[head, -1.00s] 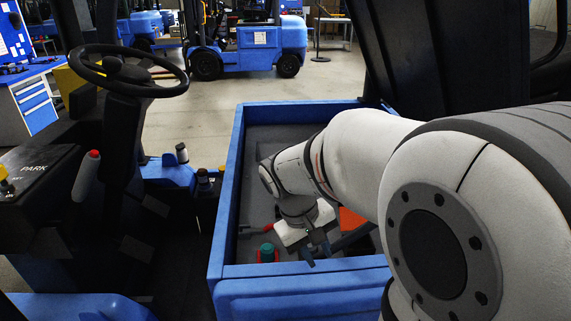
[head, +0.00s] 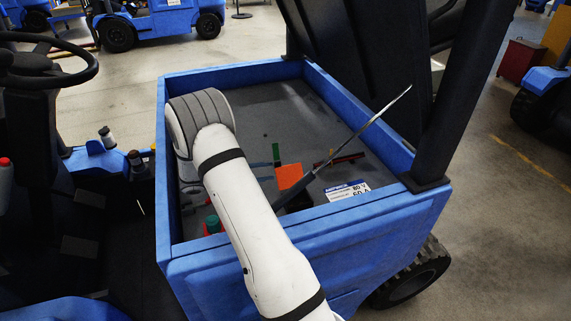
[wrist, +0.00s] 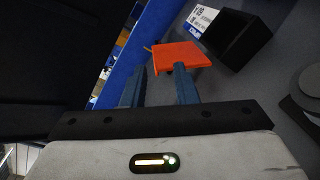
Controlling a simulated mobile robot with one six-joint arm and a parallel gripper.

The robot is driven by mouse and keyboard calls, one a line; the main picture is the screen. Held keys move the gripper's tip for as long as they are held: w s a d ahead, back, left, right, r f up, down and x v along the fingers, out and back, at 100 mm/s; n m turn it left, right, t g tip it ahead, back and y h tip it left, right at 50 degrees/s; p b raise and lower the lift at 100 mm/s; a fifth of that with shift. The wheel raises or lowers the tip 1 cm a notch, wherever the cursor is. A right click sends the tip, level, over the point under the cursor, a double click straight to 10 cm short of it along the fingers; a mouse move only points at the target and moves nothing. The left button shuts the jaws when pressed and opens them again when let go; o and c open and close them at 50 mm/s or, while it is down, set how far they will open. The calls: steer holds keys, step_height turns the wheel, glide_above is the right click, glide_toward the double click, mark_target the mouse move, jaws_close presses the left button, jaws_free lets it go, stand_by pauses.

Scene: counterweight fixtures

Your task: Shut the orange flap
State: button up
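The orange flap (head: 289,176) stands raised beside a small open black box (wrist: 243,38) in the blue-walled bay. The flap also shows in the wrist view (wrist: 182,56), tilted away from the box opening, so the box is uncovered. My gripper (wrist: 160,80) has its two blue-grey fingers apart with a gap between them. The right fingertip lies at the lower edge of the flap; I cannot tell whether it touches. Nothing shows held between the fingers.
The blue bay wall (head: 235,80) surrounds the grey floor. A long dark bar with a thin silver end (head: 385,110) slants up near the flap. A green-topped knob (head: 212,223), a red-and-black piece (head: 340,160) and a white label (head: 347,190) are nearby. A black post (head: 460,90) stands right.

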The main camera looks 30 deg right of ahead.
mark_target(287, 166)
steer(key=shift+w+d+f+t+h, duration=0.15)
steer(key=shift+w+f+t+h, duration=0.15)
steer(key=shift+w+f+h, duration=0.35)
steer(key=shift+w+d+f+n, duration=0.2)
steer(key=shift+w+d+n, duration=0.1)
steer(key=shift+w+d, duration=0.05)
steer(key=p+x, duration=0.2)
steer(key=x, duration=0.5)
steer(key=shift+d, duration=0.35)
steer(key=shift+c, duration=0.5)
jaws_close()
steer(key=shift+r, duration=0.15)
